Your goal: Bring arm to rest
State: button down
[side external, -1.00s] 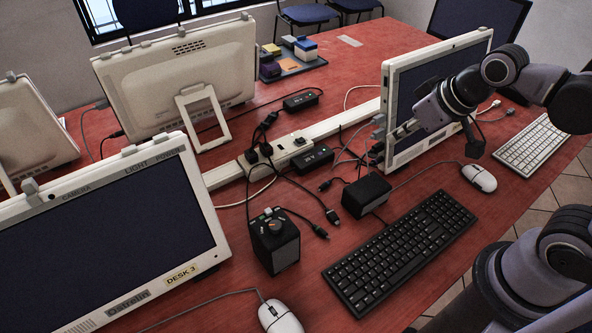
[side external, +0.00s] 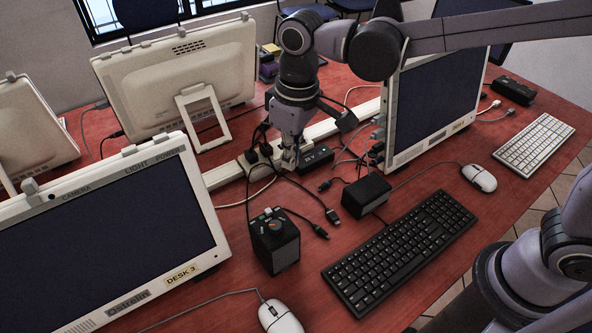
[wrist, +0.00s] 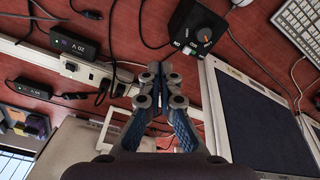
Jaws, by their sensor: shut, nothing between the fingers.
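My gripper (side external: 290,158) points down, shut and empty, at the white power strip (side external: 225,174) in the middle of the red desk. I cannot tell in the side view whether the fingertips touch the strip. The wrist view shows the blue-padded fingers of my gripper (wrist: 160,72) closed together, with the strip's sockets (wrist: 72,68) to their left. Black plugs and cables lie tangled around the strip. A black adapter (side external: 316,156) lies just right of the fingers and is partly hidden.
Monitors stand near my gripper, one at the right (side external: 435,95) and one at the back left (side external: 175,80). A black speaker-like box (side external: 275,240), a small black box (side external: 366,194) and a black keyboard (side external: 400,250) lie toward the front. Loose cables cross the desk.

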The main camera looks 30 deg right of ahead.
jog(key=shift+n+g, duration=0.4)
jog(key=shift+a+f, duration=0.7)
jog(key=shift+f, duration=0.7)
jog(key=shift+a+f, duration=0.65)
jog(key=shift+f, duration=0.75)
jog(key=shift+a+f, duration=0.7)
jog(key=shift+f, duration=0.7)
jog(key=shift+f, duration=0.55)
jog(key=shift+r, duration=0.1)
jog(key=shift+a, duration=2.1)
jog(key=shift+r, duration=0.1)
jog(key=shift+d+r, duration=0.2)
jog(key=shift+r, duration=2.75)
